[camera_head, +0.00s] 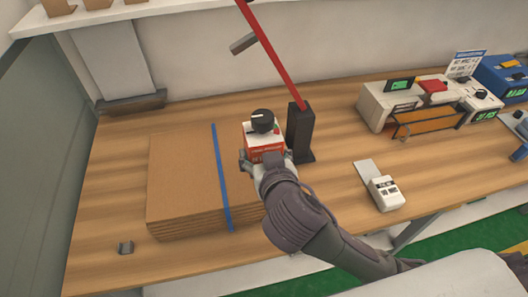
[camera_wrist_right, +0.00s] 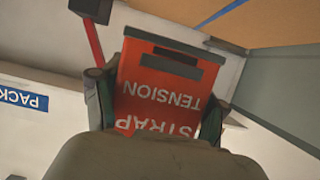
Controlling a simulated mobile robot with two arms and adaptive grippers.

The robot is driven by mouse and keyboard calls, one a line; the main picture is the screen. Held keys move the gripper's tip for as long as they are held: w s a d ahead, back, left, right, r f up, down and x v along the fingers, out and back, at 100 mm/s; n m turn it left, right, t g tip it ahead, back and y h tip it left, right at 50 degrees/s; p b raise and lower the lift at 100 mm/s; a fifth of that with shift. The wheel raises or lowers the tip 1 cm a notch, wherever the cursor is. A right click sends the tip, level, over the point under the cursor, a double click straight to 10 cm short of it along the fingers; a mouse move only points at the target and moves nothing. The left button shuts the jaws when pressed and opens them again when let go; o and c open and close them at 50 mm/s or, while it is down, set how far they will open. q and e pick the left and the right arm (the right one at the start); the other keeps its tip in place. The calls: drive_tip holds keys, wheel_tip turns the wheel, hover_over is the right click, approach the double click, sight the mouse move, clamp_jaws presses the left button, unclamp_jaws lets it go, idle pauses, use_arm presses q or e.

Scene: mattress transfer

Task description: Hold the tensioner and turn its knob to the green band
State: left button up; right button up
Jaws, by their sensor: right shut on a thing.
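The strap tensioner (camera_head: 262,141) is a red and white box with a black knob (camera_head: 262,119) on top, between the cardboard stack and the black post. The knob has a light mark on its top; I cannot make out a green band. My right gripper (camera_head: 266,158) is shut on the tensioner's lower part from the front. In the right wrist view its red face (camera_wrist_right: 158,88) reads "STRAP TENSION" upside down, with a finger on each side. Whether it rests on the table is hidden. My left gripper is not in view.
A flat cardboard stack (camera_head: 180,175) with a blue strap (camera_head: 220,175) lies left of the tensioner. A black post (camera_head: 300,135) with a raised red arm (camera_head: 272,52) stands close on its right. White devices (camera_head: 385,103) and a small white labelled unit (camera_head: 386,194) are further right.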

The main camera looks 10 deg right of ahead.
drive_tip(key=w+a+p, duration=0.1)
drive_tip(key=w+a, duration=0.4)
drive_tip(key=a, duration=0.5)
drive_tip(key=shift+w, duration=0.35)
idle(0.8)
drive_tip(key=shift+r, duration=0.1)
drive_tip(key=shift+f+b, duration=0.65)
drive_tip(key=shift+f, duration=0.3)
drive_tip(key=shift+f, duration=0.35)
drive_tip(key=shift+f+b, duration=0.95)
drive_tip(key=shift+f, duration=0.05)
drive_tip(key=shift+f+b, duration=0.45)
drive_tip(key=shift+f, duration=0.25)
drive_tip(key=shift+f+b, duration=1.65)
drive_tip(key=shift+f, duration=0.7)
